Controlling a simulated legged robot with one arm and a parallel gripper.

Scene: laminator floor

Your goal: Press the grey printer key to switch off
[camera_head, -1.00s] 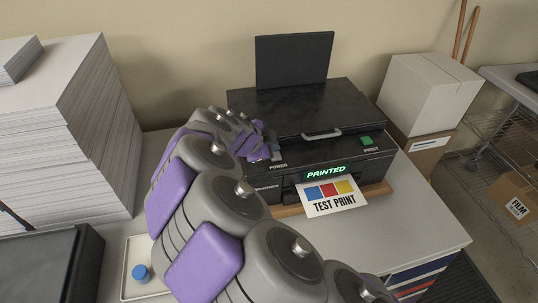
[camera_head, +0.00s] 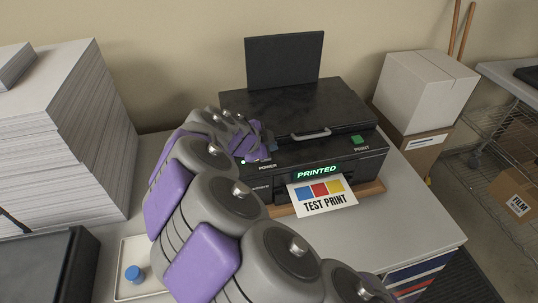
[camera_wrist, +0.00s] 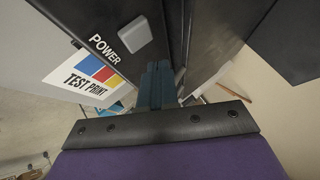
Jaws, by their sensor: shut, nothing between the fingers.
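The black printer (camera_head: 345,155) stands on the grey table, its green display reading PRINTED. A TEST PRINT sheet (camera_head: 322,202) sticks out of its front. The grey key (camera_wrist: 134,34) shows in the wrist view beside the word POWER. In the head view my gripper largely covers the key's area, just above the POWER label (camera_head: 267,167). My gripper (camera_wrist: 160,72) is shut and empty, its tips beside the key in the wrist view. I cannot tell whether they touch the printer.
A green PRINT key (camera_head: 357,140) sits at the printer's right. Paper stacks (camera_head: 75,150) stand at the left, near a tray (camera_head: 127,255) with a blue-capped item (camera_head: 134,273). Boxes (camera_head: 425,90) stand at the right. The table's front right is clear.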

